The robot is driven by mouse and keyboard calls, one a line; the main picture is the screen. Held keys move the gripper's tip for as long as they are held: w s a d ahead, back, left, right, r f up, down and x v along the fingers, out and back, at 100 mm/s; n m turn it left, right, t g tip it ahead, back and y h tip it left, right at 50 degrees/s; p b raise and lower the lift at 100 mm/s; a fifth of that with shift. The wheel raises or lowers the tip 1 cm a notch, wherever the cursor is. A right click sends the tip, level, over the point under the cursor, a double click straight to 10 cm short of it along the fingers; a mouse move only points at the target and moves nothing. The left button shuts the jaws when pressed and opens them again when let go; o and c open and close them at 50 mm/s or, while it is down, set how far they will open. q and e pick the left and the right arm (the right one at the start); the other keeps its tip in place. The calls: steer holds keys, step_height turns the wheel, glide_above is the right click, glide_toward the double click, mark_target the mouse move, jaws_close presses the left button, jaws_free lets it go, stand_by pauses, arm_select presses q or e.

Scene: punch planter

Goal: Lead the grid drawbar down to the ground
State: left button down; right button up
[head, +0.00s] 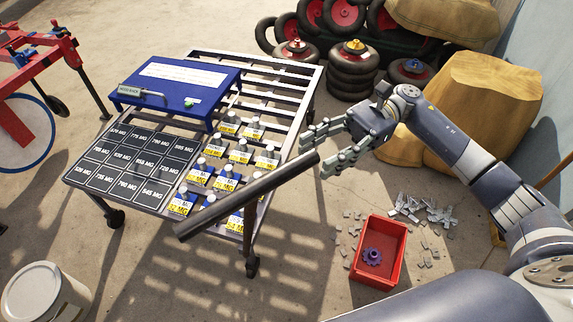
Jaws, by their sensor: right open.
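The grid drawbar appears as a thick dark bar (250,194) that slants across the front right corner of the slatted grid cart (290,90). Its near lower-left end sticks out over the cart's front edge, and its other end is by my right gripper. Where it joins the cart is hidden. My right gripper (316,151) is open, its fingers spread on either side of the bar's upper right end. I cannot tell whether they touch it. The ground (190,285) is bare concrete below. My left gripper is not in view.
The cart carries a blue stand (180,82), dark labelled plates (130,165) and several small weights with yellow labels. A red bin (380,250) and loose metal pieces (428,212) lie on the ground at the right. A white bucket (40,292) stands front left.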

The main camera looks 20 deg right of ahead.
mark_target(288, 171)
steer(key=p+x, duration=0.2)
steer(key=x, duration=0.4)
steer(key=shift+a+r, duration=0.15)
steer(key=shift+r, duration=0.05)
steer(key=shift+s+a+f, duration=0.2)
steer(key=shift+s+a, duration=0.1)
steer(key=shift+a, duration=0.35)
jaws_close()
